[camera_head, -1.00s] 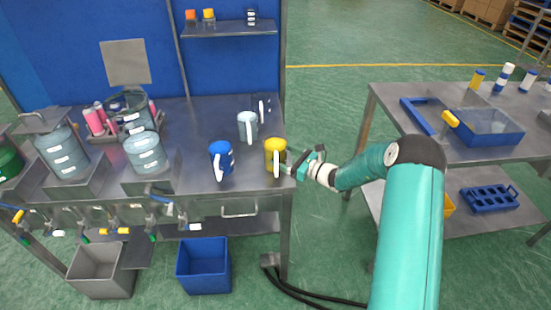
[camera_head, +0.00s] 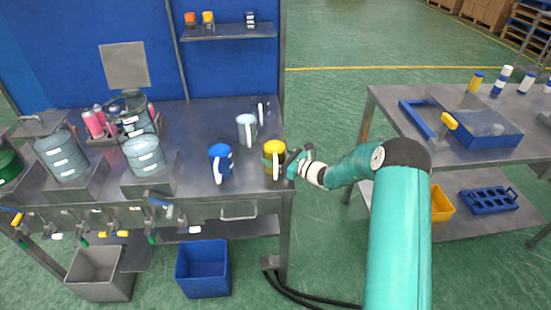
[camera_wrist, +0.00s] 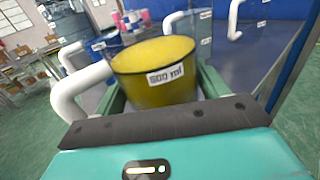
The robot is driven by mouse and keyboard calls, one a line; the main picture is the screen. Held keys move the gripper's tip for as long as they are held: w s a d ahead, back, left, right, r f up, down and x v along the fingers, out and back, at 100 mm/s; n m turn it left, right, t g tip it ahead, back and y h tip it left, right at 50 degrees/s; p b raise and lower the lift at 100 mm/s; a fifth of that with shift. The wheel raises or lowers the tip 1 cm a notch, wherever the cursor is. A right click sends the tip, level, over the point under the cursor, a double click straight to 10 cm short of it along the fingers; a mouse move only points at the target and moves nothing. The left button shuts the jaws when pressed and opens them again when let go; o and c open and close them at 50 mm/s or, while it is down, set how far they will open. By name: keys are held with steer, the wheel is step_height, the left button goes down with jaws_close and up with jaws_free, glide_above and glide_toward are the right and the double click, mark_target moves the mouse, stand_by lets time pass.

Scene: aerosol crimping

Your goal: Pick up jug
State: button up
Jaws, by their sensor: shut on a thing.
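A yellow jug (camera_head: 274,158) with a white handle stands at the right front corner of the metal bench. My gripper (camera_head: 291,163) reaches it from the right, at jug height. In the wrist view the yellow jug (camera_wrist: 155,75) is close, between my gripper's green fingers (camera_wrist: 160,104), and its label reads 500 ml. Its white handle sticks out to the left. My gripper is shut on the jug. The fingertips are mostly hidden by the jug. The jug looks upright and I cannot tell any gap below it.
A blue jug (camera_head: 220,163), a grey jug (camera_head: 246,130) and a clear jug (camera_head: 262,108) stand nearby on the bench (camera_head: 190,125). Capped grey vessels (camera_head: 145,155) are further left. A second table (camera_head: 465,155) with a blue tray stands at right, beyond open floor.

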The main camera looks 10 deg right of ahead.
mark_target(266, 143)
steer(key=shift+r, duration=0.5)
step_height(266, 143, up, 2)
steer(key=shift+r, duration=0.2)
steer(key=s+d+r, duration=0.1)
steer(key=s+r, duration=0.8)
steer(key=s, duration=0.5)
steer(key=shift+d+r, duration=0.2)
steer(key=shift+r, duration=0.15)
steer(key=shift+r, duration=1.2)
steer(key=shift+s, duration=0.15)
